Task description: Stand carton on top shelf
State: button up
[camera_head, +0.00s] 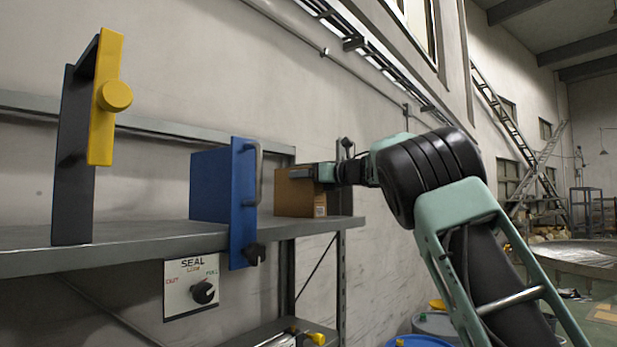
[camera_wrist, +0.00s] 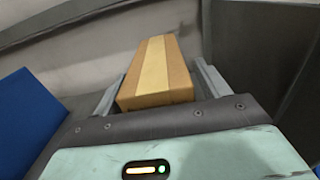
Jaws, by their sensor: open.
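A brown cardboard carton (camera_head: 296,196) stands on the grey top shelf (camera_head: 130,238), near its right end. A small label shows low on its front. In the wrist view the carton (camera_wrist: 157,72), with a pale tape strip along it, lies between the two fingers of my gripper (camera_wrist: 158,88). The fingers are open, one along each side of the carton; I cannot tell whether they touch it. In the head view my gripper (camera_head: 318,174) reaches in from the right at the upper part of the carton, and its fingertips are partly hidden.
A blue box with a handle (camera_head: 222,192) stands on the shelf just left of the carton. A yellow-and-black upright frame (camera_head: 104,95) stands further left. A SEAL dial panel (camera_head: 191,287) hangs under the shelf edge.

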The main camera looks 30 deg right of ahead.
jog(key=b+v, duration=0.7)
jog(key=v, duration=0.5)
jog(key=shift+s+r, duration=0.1)
jog(key=shift+r, duration=0.05)
